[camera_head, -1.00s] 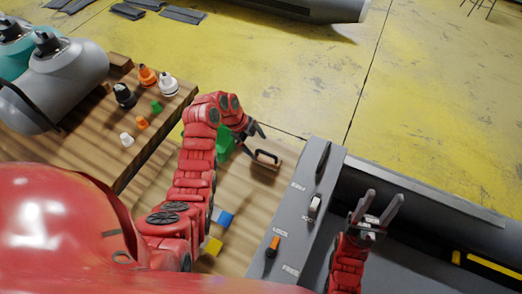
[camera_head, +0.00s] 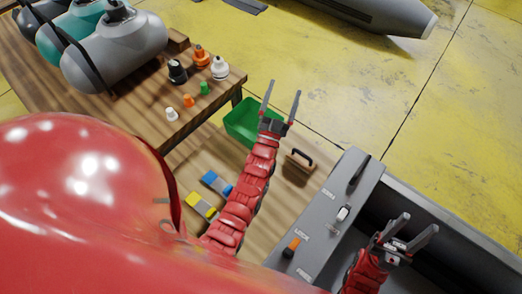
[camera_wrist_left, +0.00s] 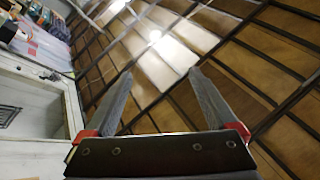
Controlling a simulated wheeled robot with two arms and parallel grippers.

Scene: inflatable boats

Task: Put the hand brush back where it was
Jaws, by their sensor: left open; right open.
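The hand brush (camera_head: 297,164), a brown wooden block with a black handle, stands on the wooden surface (camera_head: 262,220) beside the grey panel, handle up. My left gripper (camera_head: 281,92) is open and empty, to the upper left of the brush in the head view and apart from it. The left wrist view shows the same gripper (camera_wrist_left: 165,90) with its fingers spread, nothing between them, pointing towards the ceiling. My right gripper (camera_head: 416,226) is open and empty above the dark boat at the lower right.
A green bin (camera_head: 240,121) stands behind my left arm. A blue-grey block (camera_head: 216,184) and a yellow-grey block (camera_head: 203,206) lie left of that arm. The grey panel (camera_head: 335,190) with levers is on the right. A table with bottles (camera_head: 178,71) and cylinders (camera_head: 113,55) is upper left.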

